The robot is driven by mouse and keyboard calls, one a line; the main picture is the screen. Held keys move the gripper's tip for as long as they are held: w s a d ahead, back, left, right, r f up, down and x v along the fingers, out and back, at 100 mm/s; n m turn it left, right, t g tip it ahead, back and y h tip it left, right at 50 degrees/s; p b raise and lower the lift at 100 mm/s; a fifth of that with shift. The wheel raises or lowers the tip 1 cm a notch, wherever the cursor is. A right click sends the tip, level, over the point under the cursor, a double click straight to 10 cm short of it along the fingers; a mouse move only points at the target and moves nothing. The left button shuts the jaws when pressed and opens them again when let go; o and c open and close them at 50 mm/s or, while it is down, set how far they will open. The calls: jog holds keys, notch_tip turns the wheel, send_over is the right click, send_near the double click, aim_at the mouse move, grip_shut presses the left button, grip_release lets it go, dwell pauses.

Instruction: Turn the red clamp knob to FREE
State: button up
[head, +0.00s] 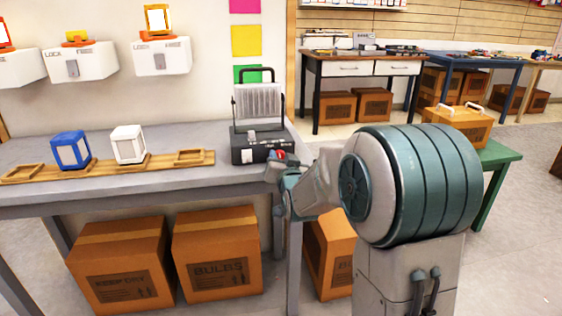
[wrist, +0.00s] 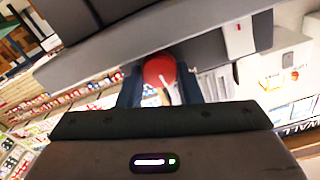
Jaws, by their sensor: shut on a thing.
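The red clamp knob (wrist: 160,71) is round, with a pale pointer line, and sits between my gripper's two fingers in the wrist view. My gripper (wrist: 163,88) is shut on the knob. In the head view a little red of the knob (head: 279,155) shows at the right front corner of a black device (head: 255,147) on the bench. My gripper there (head: 280,166) is at that corner, partly hidden by my arm. The FREE marking is not readable in either view, so I cannot tell the knob's setting.
The device has a ribbed clear panel and a black handle. The grey bench (head: 225,135) also bears a wooden strip (head: 105,168) with a blue lantern (head: 70,150) and a white lantern (head: 128,144). White lock boxes (head: 162,57) hang on the wall. Cardboard boxes (head: 217,255) stand below.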

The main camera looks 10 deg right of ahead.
jog(key=n+b, duration=0.4)
jog(key=shift+a+f+n, duration=0.15)
jog(key=shift+n, duration=0.25)
jog(key=shift+n+b, duration=1.3)
jog(key=shift+n, duration=0.2)
jog(key=shift+r+n, duration=0.2)
jog(key=shift+n, duration=0.1)
jog(key=o, duration=1)
jog(key=shift+s, duration=0.1)
